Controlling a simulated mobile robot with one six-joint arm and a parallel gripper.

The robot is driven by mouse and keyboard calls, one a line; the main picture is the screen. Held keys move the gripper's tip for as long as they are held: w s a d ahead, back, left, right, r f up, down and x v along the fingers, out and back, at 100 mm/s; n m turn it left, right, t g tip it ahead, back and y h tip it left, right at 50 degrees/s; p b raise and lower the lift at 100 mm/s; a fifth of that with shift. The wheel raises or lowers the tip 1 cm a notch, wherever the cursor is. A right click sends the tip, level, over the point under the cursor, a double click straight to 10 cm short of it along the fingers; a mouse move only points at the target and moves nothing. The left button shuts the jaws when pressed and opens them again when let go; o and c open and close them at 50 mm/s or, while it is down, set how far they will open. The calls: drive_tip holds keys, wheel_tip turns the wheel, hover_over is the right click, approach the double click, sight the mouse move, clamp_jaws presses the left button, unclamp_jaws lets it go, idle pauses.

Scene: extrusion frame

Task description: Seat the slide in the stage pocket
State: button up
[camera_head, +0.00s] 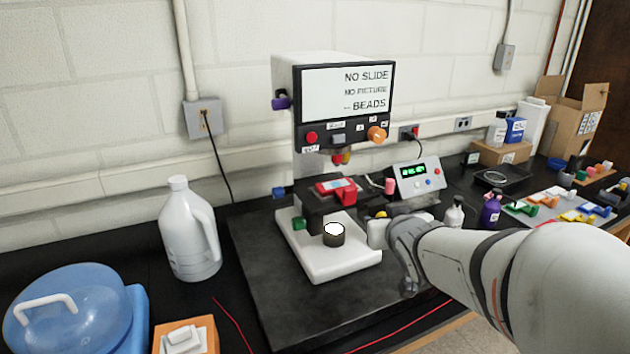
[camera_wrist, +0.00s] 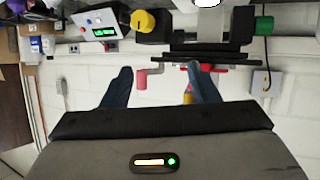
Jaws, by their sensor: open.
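The microscope stage (camera_head: 318,213) is a dark block above a white base, under the red and yellow objective (camera_head: 341,158). A red piece with a pale blue-white top (camera_head: 338,185) lies on the stage; I cannot tell whether it is the slide, its holder or both. The stage pocket is not clearly visible. In the wrist view, which looks upside down, my gripper (camera_wrist: 161,82) is open, with two dark blue fingers apart. Nothing is clearly held between them. The stage shows edge-on beyond the fingers, with a pinkish-red part (camera_wrist: 206,67) along it. In the head view my arm hides most of the gripper.
The microscope screen (camera_head: 347,90) reads "NO SLIDE NO PICTURE -- BEADS". A control box (camera_head: 417,178) stands right of the stage, with small bottles (camera_head: 491,208) nearby. A white jug (camera_head: 190,230) and blue container (camera_head: 75,305) stand left. Coloured parts and boxes lie far right.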

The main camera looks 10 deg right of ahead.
sight(349, 187)
drive_tip(key=w+a+n+t+y, duration=0.1)
drive_tip(key=y, duration=0.1)
drive_tip(key=w+a+r+n+t+y+b, duration=0.1)
drive_tip(key=w+y, duration=0.1)
drive_tip(key=w+a+r+n+t+y, duration=0.1)
drive_tip(key=t+y, duration=0.1)
drive_tip(key=shift+w+a+y, duration=0.2)
drive_tip(key=shift+a+y, duration=0.1)
drive_tip(key=shift+a, duration=0.1)
drive_tip(key=shift+w+a, duration=0.15)
drive_tip(key=shift+w, duration=0.1)
drive_tip(key=p+x, duration=0.2)
drive_tip(key=x, duration=0.5)
drive_tip(key=shift+a+r, duration=0.1)
drive_tip(key=shift+s, duration=0.1)
drive_tip(key=shift+c, duration=0.5)
drive_tip(key=c, duration=1)
drive_tip(key=shift+c, duration=0.2)
